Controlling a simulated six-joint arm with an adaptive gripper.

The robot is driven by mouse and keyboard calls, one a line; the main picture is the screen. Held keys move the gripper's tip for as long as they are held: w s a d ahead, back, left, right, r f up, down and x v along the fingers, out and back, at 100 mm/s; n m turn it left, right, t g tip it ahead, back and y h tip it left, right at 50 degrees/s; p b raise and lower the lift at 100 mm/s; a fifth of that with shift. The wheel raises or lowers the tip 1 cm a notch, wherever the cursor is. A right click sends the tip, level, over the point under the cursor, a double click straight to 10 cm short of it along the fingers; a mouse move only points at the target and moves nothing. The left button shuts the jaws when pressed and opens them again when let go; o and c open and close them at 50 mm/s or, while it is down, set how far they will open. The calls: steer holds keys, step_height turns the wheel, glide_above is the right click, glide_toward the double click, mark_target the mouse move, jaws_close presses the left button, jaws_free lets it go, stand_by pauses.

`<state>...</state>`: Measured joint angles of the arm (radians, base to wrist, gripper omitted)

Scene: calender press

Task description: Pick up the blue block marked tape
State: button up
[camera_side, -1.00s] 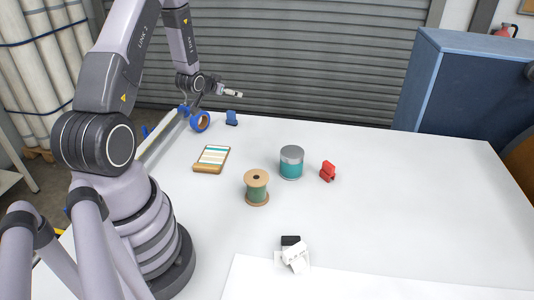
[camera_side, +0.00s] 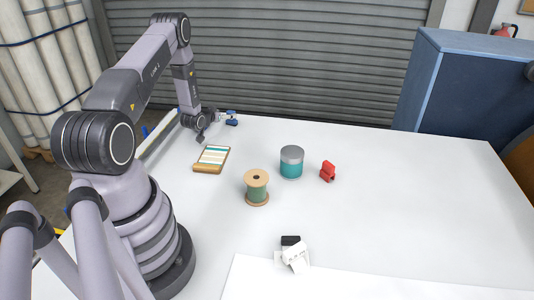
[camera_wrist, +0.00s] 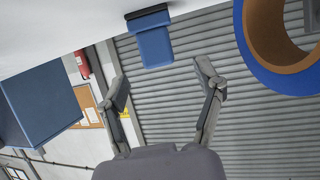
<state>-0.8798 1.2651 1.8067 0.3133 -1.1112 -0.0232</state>
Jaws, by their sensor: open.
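The blue block (camera_side: 232,122) stands at the far left edge of the table in the side view, partly covered by my gripper. In the wrist view, which is turned upside down, the blue block (camera_wrist: 153,45) has a darker base on the table and lies ahead of the fingers, roughly between their lines. No tape marking is legible on it. My gripper (camera_wrist: 163,82) is open and empty, with one finger on each side. In the side view, my gripper (camera_side: 226,117) is at the block; I cannot tell whether they touch.
A blue tape roll (camera_wrist: 245,40) with a brown core is at right in the wrist view. A striped card (camera_side: 212,158), thread spool (camera_side: 257,188), teal tin (camera_side: 291,165), red block (camera_side: 328,171) and black-and-white object (camera_side: 295,257) stand nearer. The table's right side is clear.

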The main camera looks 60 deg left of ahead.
mark_target(230, 112)
steer(key=x, duration=0.5)
steer(key=shift+w+r, duration=0.1)
steer(key=shift+r, duration=0.1)
jaws_close()
steer(key=shift+r, duration=0.1)
